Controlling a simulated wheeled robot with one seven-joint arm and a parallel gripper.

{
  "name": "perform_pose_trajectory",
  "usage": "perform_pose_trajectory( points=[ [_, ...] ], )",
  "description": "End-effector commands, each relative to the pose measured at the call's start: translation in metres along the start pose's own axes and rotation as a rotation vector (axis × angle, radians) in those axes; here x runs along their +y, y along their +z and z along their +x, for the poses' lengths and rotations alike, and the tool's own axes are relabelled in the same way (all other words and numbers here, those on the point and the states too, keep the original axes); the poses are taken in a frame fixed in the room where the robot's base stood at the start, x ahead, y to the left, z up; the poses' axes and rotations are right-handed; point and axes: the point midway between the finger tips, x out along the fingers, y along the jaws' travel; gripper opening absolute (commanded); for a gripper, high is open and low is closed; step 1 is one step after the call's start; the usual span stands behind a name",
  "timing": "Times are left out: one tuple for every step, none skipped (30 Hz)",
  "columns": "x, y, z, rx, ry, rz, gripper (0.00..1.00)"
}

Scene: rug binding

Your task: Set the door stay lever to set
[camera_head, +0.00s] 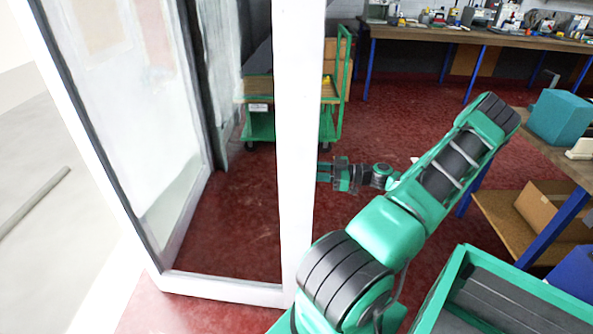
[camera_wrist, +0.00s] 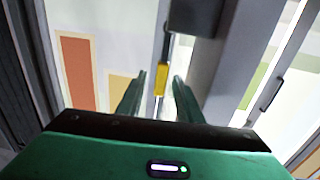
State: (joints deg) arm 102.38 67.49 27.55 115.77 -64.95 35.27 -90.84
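The likely door stay lever (camera_wrist: 161,80) is a thin dark rod with a yellow end, in the wrist view. It hangs below a dark box (camera_wrist: 193,16) beside a grey upright. My gripper (camera_wrist: 159,92) has its two green fingers apart, and the yellow end shows between them beyond the tips; I cannot tell if they touch. In the head view my gripper (camera_head: 326,173) points left at the white door frame (camera_head: 298,130), with its tips at the post's edge. The lever cannot be made out there, and its set mark is not visible.
A glazed panel (camera_head: 130,100) stands left of the post. A green trolley (camera_head: 260,125) stands behind it. A workbench (camera_head: 480,38) runs along the back, and a table with a teal box (camera_head: 560,117) is at the right. A green-rimmed bin (camera_head: 455,275) is front right. Red floor between is clear.

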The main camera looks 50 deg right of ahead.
Motion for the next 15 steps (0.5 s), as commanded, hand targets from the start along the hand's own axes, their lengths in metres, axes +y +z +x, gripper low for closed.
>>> perform_pose_trajectory(
  points=[
    [-0.001, 0.0, 0.007, 0.002, -0.003, 0.001, 0.33],
    [-0.001, 0.0, 0.01, 0.001, -0.003, 0.002, 0.33],
    [-0.001, 0.0, 0.013, 0.001, -0.003, 0.002, 0.33],
    [-0.001, 0.0, 0.016, 0.001, -0.002, 0.002, 0.33],
    [-0.001, 0.0, 0.017, 0.001, -0.002, 0.002, 0.33],
    [-0.001, 0.0, 0.019, 0.001, -0.002, 0.001, 0.33],
    [-0.001, 0.0, 0.02, 0.001, -0.002, 0.001, 0.33],
    [-0.001, 0.0, 0.021, 0.001, -0.002, 0.001, 0.33],
    [-0.001, 0.0, 0.021, 0.001, -0.002, 0.0, 0.33],
    [-0.001, 0.0, 0.022, 0.0, -0.002, 0.0, 0.33],
    [-0.001, 0.0, 0.022, 0.0, -0.002, 0.0, 0.33],
    [-0.001, 0.0, 0.022, 0.0, -0.002, 0.0, 0.33],
    [-0.001, 0.0, 0.022, 0.0, -0.001, 0.0, 0.33],
    [-0.001, 0.0, 0.022, 0.0, -0.001, 0.0, 0.33],
    [-0.001, 0.0, 0.022, 0.0, -0.001, 0.001, 0.33]
  ],
)
